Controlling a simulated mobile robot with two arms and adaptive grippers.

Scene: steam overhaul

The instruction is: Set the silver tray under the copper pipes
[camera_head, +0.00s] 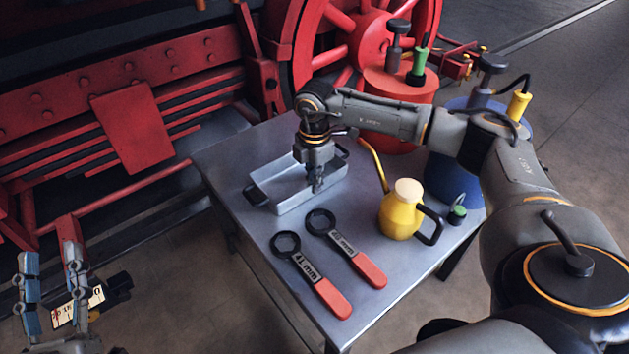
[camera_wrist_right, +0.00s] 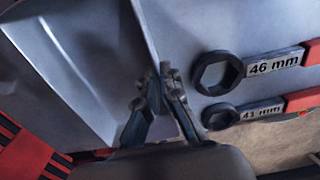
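The silver tray (camera_head: 292,203), an open pan with black end handles, sits on the far end of the grey metal table. Its inside (camera_wrist_right: 75,70) fills the left of the right wrist view. My right gripper (camera_head: 316,183) is over the tray's near long wall, pointing down. In the wrist view the right gripper's fingertips (camera_wrist_right: 159,73) are close together with the wall's rim between them. My left gripper (camera_head: 50,275) is at the lower left, off the table, fingers apart and empty. I cannot make out the copper pipes.
Two wrenches, 41 mm (camera_head: 312,276) and 46 mm (camera_head: 347,250), lie on the table's near half. A yellow oil can (camera_head: 399,218) stands to their right. Red locomotive frame (camera_head: 133,125) is at left. A red drum (camera_head: 395,95) and blue drum (camera_head: 450,178) stand behind.

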